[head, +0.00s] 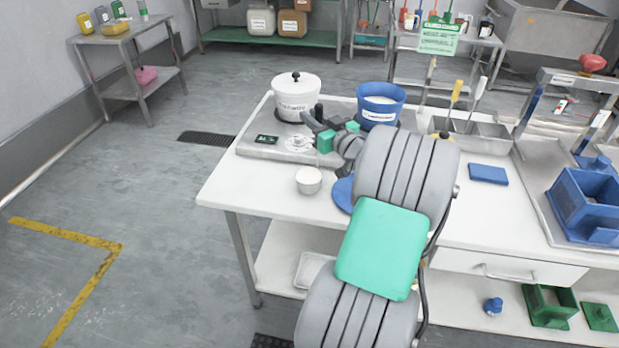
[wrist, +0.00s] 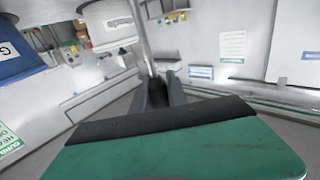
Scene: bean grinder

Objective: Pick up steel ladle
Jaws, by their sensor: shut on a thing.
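The steel ladle (wrist: 146,45) shows in the wrist view as a thin metal shaft running up from between my fingertips to the top edge. Its bowl cannot be made out. My gripper (wrist: 160,92) is shut on the dark lower part of this shaft. In the head view my gripper (head: 322,123) is over the back left of the white table, between a white lidded pot and a blue bucket. My arm and the gripper's dark fingers hide most of the ladle there.
The white pot (head: 296,95) and blue bucket (head: 380,104) stand close on either side of my gripper. A small white cup (head: 308,180) and a partly hidden blue disc (head: 343,195) are in front. Steel pans (head: 493,133) with utensils and a blue block (head: 488,174) lie right.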

